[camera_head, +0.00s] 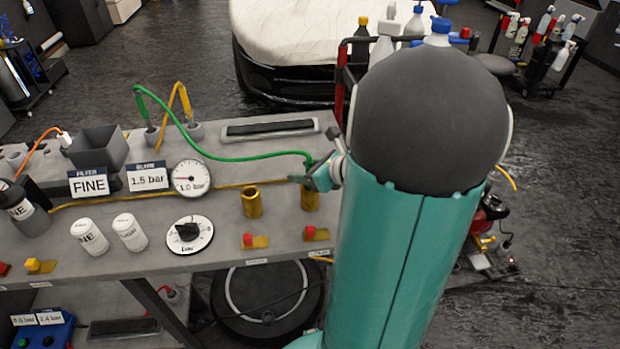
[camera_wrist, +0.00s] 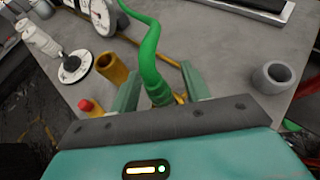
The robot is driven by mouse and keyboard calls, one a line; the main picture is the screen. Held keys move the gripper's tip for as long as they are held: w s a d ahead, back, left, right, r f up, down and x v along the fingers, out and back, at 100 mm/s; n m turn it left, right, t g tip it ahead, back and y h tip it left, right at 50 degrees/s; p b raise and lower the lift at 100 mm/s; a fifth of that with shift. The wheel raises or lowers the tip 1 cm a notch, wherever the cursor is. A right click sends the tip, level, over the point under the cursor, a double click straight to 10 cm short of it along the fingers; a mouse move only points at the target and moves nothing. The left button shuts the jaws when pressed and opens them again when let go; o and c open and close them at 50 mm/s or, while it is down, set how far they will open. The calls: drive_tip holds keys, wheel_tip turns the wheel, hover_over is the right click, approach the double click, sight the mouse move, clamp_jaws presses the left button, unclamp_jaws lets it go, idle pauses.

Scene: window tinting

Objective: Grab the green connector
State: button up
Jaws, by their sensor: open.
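A green hose (camera_head: 230,158) arcs over the bench from a grey holder at the back left to my gripper (camera_head: 318,178). Its near end, the green connector (camera_wrist: 158,92), stands between my two fingers in the wrist view. My gripper (camera_wrist: 160,86) is open, with one finger on each side of the connector. I cannot tell whether either finger touches it. The connector's lower end is hidden behind the gripper body. In the head view a brass fitting (camera_head: 310,200) stands just below my gripper; whether the connector sits in it is hidden.
Another brass fitting (camera_head: 252,203) stands left of my gripper, with red-knobbed valves (camera_head: 248,240) in front. A gauge (camera_head: 192,178), a dial (camera_head: 188,234) and white canisters (camera_head: 130,232) are further left. A yellow hose (camera_head: 180,98) rises from a grey holder (camera_head: 195,131) behind.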

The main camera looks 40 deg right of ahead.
drive_tip(key=shift+w, duration=0.1)
clamp_jaws()
